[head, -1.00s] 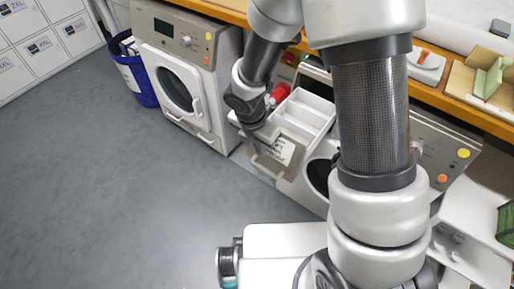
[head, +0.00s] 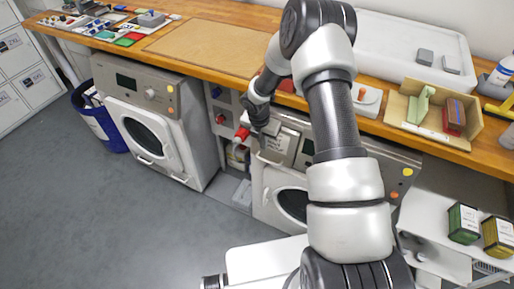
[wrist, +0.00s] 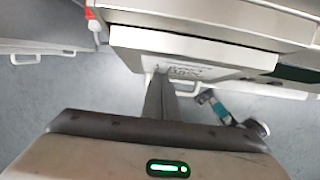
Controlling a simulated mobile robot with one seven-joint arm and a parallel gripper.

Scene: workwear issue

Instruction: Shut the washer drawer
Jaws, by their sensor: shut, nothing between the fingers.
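The washer drawer (head: 281,146) is in the upper left of the front of the right-hand washer (head: 264,190), partly behind my arm in the head view. Its pale front bears a label, and no open compartments show now. I cannot tell whether it sits fully flush. In the wrist view the drawer front (wrist: 215,73) with its label lies just beyond my fingers. My gripper (wrist: 160,78) is shut and empty, its fingertips at the drawer front, touching or very near it. In the head view the fingertips are hard to make out.
A second washer (head: 150,120) stands to the left, with a blue bin (head: 98,122) beside it. A red tap (head: 242,132) is in the gap between the washers. A wooden worktop (head: 210,50) runs above. The grey floor in front is clear.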

